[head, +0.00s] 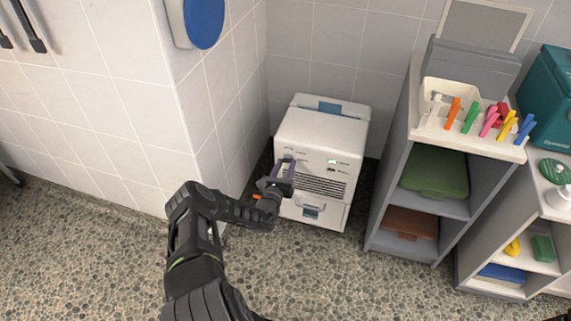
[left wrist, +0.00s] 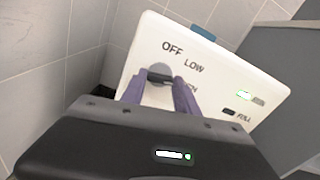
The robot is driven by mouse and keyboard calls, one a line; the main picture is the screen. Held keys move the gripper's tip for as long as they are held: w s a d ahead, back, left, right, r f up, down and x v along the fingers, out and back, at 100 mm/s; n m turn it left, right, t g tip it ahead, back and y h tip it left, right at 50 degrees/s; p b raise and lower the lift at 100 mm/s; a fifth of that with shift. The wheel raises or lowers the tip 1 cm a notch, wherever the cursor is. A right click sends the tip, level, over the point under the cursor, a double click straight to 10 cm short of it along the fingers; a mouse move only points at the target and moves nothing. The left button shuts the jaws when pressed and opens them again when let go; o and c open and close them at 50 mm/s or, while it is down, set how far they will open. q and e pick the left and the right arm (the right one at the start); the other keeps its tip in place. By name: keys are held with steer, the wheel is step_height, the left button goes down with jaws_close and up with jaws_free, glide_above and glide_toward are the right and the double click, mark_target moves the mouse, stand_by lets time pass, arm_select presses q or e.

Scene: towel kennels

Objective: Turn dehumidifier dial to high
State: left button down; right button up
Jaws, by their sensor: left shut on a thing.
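The white dehumidifier (head: 335,130) stands on the floor in the corner, with its control panel, vent slots and lower drawer facing out. In the left wrist view its panel (left wrist: 225,75) shows the words OFF, LOW and FULL; another label is partly covered by a finger. The grey round dial (left wrist: 158,69) has a dark grip bar. My left gripper (head: 285,170) is at the panel's left side, and its purple fingers (left wrist: 160,88) are shut on the dial. The fingers hide part of the dial, so its exact setting is unclear. My right gripper is not in view.
A grey shelf unit (head: 390,185) stands close to the right of the dehumidifier, with a tray (head: 432,100) and coloured clips on top. A tiled wall (head: 215,100) is close on the left. The speckled floor (head: 330,265) in front is clear.

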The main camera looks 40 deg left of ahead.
arm_select(q)
steer(key=shift+m+p, duration=0.3)
steer(key=shift+m, duration=0.8)
steer(key=c, duration=0.9)
jaws_free()
steer(key=p+v, duration=0.1)
steer(key=v, duration=0.6)
steer(key=shift+s+d+p, duration=0.15)
steer(key=shift+s+p, duration=0.25)
